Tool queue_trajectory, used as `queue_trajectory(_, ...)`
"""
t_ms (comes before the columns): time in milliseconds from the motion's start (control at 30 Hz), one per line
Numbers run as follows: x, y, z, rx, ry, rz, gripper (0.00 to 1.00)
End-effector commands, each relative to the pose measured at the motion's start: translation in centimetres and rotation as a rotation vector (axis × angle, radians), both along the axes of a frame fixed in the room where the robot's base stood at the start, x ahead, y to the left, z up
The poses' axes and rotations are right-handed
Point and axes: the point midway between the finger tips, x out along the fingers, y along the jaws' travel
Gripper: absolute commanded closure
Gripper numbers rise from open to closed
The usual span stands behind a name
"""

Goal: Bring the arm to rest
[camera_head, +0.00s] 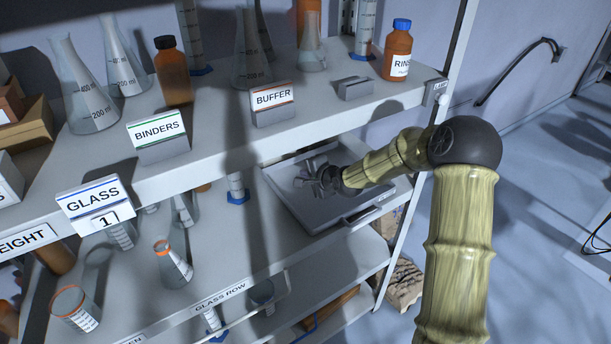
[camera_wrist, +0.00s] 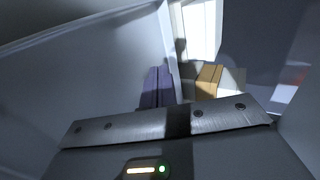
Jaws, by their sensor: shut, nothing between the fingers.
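My arm reaches from the lower right into the shelf bay. My gripper (camera_head: 316,181) is at its end, above a grey tray (camera_head: 281,198) on the middle shelf, under the overhang of the upper shelf. It is shut with nothing in it. The fingers are small and shadowed in the head view, and I cannot tell whether they touch the tray. The wrist view shows the dark gripper mount with a small lit green light in front, and pale walls close around it.
The upper shelf edge (camera_head: 215,137) is close above and left of the gripper. Glassware stands nearby, including a small orange-rimmed flask (camera_head: 175,265) and a blue-based cylinder (camera_head: 236,187). A RINSE bottle (camera_head: 398,50) stands above. A shelf post (camera_head: 399,245) is close to the arm. Open floor lies right.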

Motion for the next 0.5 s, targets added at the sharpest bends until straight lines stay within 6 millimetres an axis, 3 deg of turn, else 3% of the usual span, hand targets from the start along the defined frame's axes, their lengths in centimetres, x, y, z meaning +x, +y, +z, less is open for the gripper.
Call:
queue_trajectory(367,-0.1,0.7,0.0,-0.001,0.000,0.010,1.00)
queue_trajectory(500,-1.0,0.3,0.3,-0.063,0.004,0.033,1.00)
